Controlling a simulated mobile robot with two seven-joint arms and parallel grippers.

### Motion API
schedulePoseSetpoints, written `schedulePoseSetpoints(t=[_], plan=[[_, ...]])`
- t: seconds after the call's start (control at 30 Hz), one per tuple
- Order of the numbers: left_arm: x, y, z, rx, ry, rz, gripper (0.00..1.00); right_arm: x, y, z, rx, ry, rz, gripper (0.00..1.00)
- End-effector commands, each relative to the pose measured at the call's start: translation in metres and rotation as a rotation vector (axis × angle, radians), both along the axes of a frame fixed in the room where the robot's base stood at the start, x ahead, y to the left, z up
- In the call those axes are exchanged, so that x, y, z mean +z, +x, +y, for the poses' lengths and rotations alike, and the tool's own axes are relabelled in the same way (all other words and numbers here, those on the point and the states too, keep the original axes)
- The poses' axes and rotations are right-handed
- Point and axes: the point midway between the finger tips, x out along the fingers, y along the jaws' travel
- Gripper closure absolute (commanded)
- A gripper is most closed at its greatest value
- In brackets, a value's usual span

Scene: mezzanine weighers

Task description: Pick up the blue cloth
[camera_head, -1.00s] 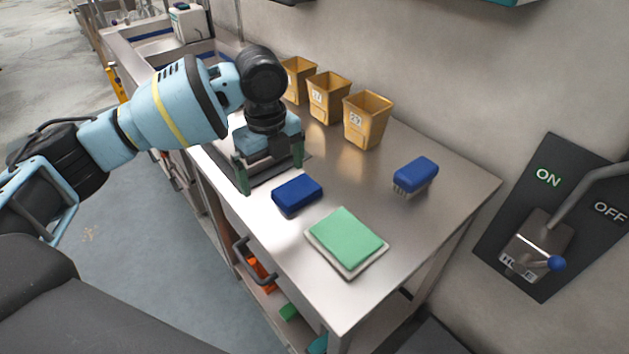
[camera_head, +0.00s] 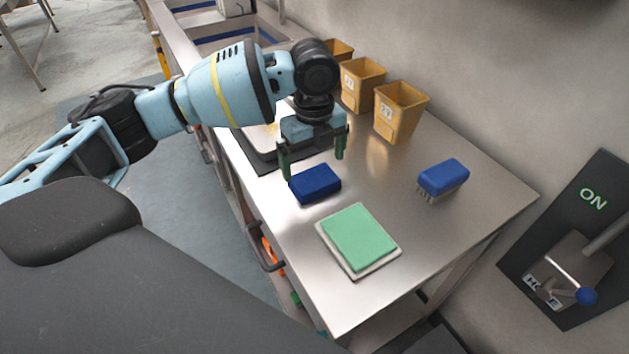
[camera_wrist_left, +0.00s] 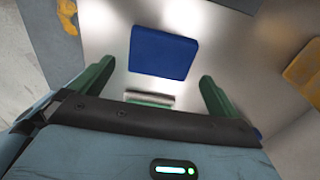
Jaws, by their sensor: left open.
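The blue cloth (camera_head: 315,184) is a dark blue, block-shaped bundle lying flat on the steel table, between my left gripper and the green pad. It also shows in the left wrist view (camera_wrist_left: 162,53), ahead of the fingers and between their lines. My left gripper (camera_head: 313,168) is open and empty, its two green fingers pointing down just behind and above the cloth. In the left wrist view the fingers (camera_wrist_left: 157,72) stand wide apart, with the cloth not visibly gripped. My right gripper is not in view.
A green pad (camera_head: 359,236) lies on a pale tray (camera_head: 357,274) at the front. A blue-backed brush (camera_head: 443,177) stands to the right. Yellow bins (camera_head: 400,112) line the wall.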

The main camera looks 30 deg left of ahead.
Motion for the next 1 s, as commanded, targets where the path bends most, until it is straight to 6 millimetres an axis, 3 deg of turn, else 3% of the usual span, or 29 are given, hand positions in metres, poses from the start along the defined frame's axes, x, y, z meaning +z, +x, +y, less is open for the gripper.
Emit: schedulePoseSetpoints(t=[0.33, 0.67, 0.9, 1.0], plan=[[-0.044, 0.002, 0.001, 0.000, 0.002, 0.003, 0.00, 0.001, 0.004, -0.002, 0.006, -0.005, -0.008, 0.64], [-0.050, 0.002, 0.001, 0.000, 0.001, -0.001, 0.00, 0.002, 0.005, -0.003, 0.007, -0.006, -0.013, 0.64], [-0.050, 0.002, 0.001, 0.000, 0.001, -0.001, 0.30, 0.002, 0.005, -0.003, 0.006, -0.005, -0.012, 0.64], [-0.050, 0.002, 0.001, 0.000, 0.001, -0.001, 0.32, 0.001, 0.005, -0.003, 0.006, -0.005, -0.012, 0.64]])
